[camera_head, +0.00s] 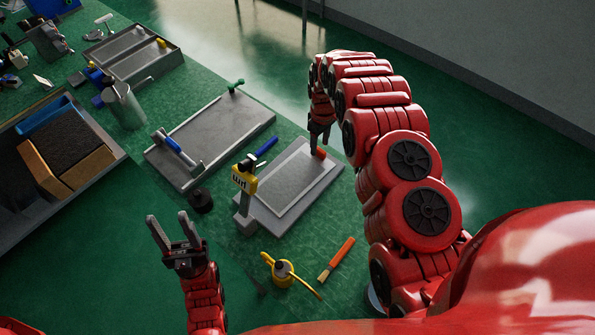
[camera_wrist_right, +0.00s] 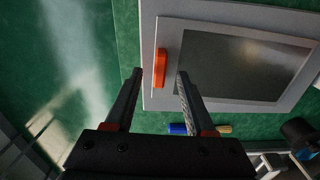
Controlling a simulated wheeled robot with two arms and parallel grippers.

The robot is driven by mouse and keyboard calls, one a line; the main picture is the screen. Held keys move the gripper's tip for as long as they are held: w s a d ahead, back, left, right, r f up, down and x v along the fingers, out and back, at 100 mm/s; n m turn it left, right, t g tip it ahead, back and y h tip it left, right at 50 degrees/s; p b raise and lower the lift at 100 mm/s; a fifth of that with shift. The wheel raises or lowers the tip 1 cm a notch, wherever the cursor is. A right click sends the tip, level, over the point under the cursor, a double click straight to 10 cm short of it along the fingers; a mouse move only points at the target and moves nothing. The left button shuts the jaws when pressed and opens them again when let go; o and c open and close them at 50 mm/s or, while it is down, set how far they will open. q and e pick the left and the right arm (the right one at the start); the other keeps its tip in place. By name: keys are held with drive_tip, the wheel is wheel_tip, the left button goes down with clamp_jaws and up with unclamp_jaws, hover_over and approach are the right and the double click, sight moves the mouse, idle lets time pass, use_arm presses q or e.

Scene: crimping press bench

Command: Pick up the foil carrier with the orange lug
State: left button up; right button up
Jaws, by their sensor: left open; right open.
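The foil carrier (camera_head: 289,183) is a flat grey framed plate lying on a larger light plate on the green bench. Its orange lug (camera_head: 321,154) stands at the far right edge. In the right wrist view the lug (camera_wrist_right: 161,69) is an upright orange bar at the left edge of the carrier (camera_wrist_right: 240,65). My right gripper (camera_head: 318,146) is open above the lug. In its wrist view the lug appears between the two fingertips, with no contact visible. My left gripper (camera_head: 168,222) is open and empty over the near bench, away from the carrier.
A yellow-headed post (camera_head: 244,180) stands at the carrier plate's left corner, with a blue-handled tool (camera_head: 265,147) behind it. Another tray (camera_head: 215,132) lies to the left. A yellow coiled item (camera_head: 284,273) and an orange-handled brush (camera_head: 337,258) lie in front.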

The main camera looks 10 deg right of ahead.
drive_tip(key=shift+f, duration=1.15)
clamp_jaws()
idle(0.5)
